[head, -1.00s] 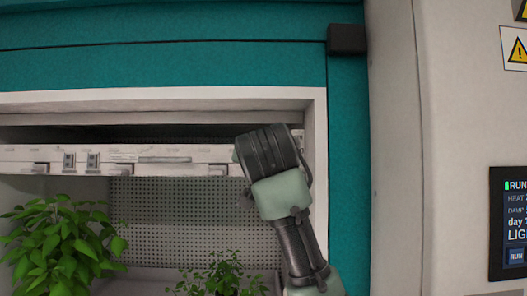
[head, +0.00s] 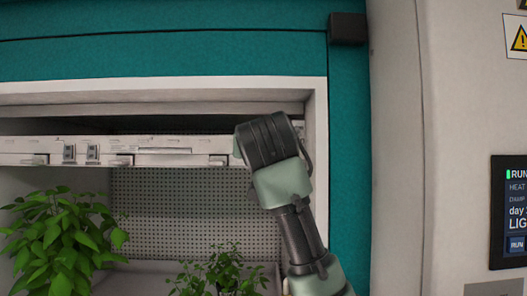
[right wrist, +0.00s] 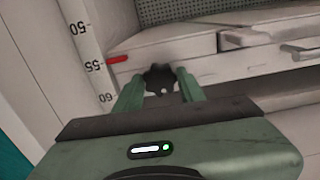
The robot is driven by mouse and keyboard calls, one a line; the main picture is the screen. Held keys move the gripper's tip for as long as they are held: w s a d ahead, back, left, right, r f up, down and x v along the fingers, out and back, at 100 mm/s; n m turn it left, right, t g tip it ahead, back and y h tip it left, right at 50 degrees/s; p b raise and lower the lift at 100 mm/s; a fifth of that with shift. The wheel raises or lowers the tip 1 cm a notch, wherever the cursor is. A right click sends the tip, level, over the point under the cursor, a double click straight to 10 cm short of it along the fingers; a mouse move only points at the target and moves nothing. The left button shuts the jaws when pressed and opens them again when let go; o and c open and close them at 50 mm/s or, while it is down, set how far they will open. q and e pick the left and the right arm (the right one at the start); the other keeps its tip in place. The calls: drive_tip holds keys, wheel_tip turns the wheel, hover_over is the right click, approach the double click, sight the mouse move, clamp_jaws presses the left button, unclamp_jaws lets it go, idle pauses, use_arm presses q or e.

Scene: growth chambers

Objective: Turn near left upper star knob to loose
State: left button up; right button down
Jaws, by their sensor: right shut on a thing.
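A black star knob (right wrist: 158,76) sits at the front end of the white shelf bar, beside a vertical scale, in the right wrist view. My right gripper (right wrist: 160,84) has its two green fingers on either side of the knob and is shut on it. In the head view my right gripper (head: 265,141) reaches up to the right end of the white bar (head: 150,152), inside the chamber opening. Its fingertips and the knob are hidden there behind the wrist. My left gripper is in neither current view.
A leafy plant (head: 65,235) stands at the left below the bar, and a smaller one (head: 220,273) lower in the middle. The white chamber frame (head: 321,140) is close on the right of my arm. A red mark (right wrist: 118,59) lies beside the scale (right wrist: 82,45).

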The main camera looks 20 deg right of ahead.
drive_tip(key=shift+n+b, duration=1.1)
drive_tip(key=shift+n, duration=6.7)
drive_tip(key=c, duration=0.9)
unclamp_jaws()
drive_tip(key=shift+o, duration=0.2)
drive_tip(key=shift+a, duration=0.1)
drive_tip(key=shift+s, duration=0.1)
drive_tip(key=b+v, duration=0.4)
drive_tip(key=v, duration=0.3)
drive_tip(key=shift+s+b, duration=0.3)
drive_tip(key=shift+s, duration=0.1)
